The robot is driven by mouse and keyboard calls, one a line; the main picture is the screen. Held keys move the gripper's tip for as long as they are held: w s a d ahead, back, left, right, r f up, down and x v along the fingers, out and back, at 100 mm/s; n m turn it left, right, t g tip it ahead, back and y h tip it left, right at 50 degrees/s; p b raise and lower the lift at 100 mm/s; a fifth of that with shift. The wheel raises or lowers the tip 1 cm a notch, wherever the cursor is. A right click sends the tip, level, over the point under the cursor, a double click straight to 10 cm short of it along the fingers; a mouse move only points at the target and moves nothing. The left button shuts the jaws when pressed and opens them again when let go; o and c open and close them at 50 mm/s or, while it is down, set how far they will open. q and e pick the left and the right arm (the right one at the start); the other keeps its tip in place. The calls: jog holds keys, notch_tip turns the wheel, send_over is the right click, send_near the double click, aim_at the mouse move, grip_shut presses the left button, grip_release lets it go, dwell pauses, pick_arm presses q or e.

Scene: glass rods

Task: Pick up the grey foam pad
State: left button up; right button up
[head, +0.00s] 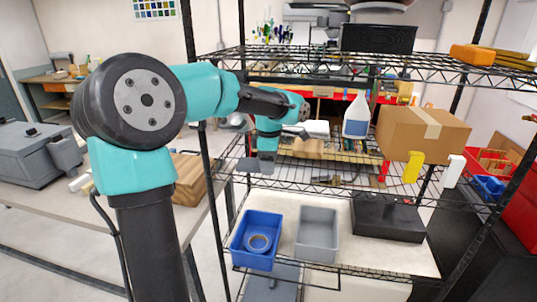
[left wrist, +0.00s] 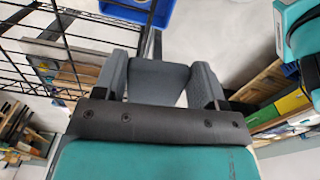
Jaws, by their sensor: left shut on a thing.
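My left gripper (head: 258,164) reaches in front of the middle wire shelf, pointing down. In the left wrist view its two dark grey fingers (left wrist: 160,88) are shut on the grey foam pad (left wrist: 157,78), a smooth blue-grey block spanning the space between them. In the head view the pad is hard to tell apart from the grey fingers. The pad looks held in the air, clear of the shelf wires. My right gripper is not in view.
A cardboard box (head: 422,133), a spray bottle (head: 357,115) and a yellow piece (head: 412,167) are on the middle shelf. Black shelf posts (head: 213,190) stand close by.

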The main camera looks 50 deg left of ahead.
pick_arm(q)
jog(key=shift+s+d+r, duration=0.1)
jog(key=shift+s+d, duration=0.75)
jog(key=shift+d, duration=0.15)
